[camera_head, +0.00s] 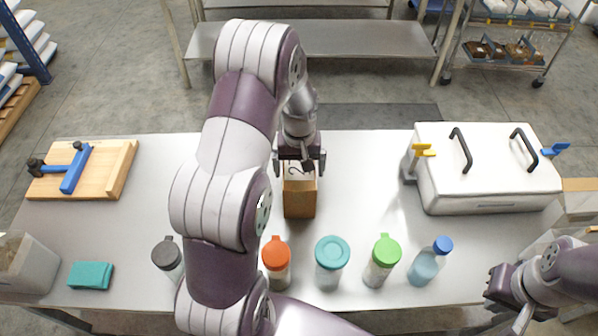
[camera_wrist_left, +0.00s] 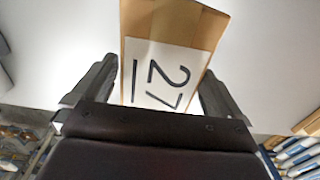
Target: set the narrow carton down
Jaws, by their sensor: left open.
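The narrow carton (camera_head: 300,203) is a brown box with a white label on its top, standing on the white table in the middle of the head view. In the left wrist view the carton (camera_wrist_left: 178,22) shows its label marked "27" between the two fingers. My left gripper (camera_head: 300,163) is open at the carton's far end, with one finger on each side of it. In the left wrist view my left gripper (camera_wrist_left: 155,90) shows a gap beside the carton. My right gripper (camera_head: 508,290) is at the lower right, away from the carton; its jaws are not clear.
Several lidded bottles (camera_head: 331,262) stand along the table's near edge. A wooden board (camera_head: 108,170) with a blue tool and a teal block (camera_head: 91,275) are at the left. Bare table lies around the carton.

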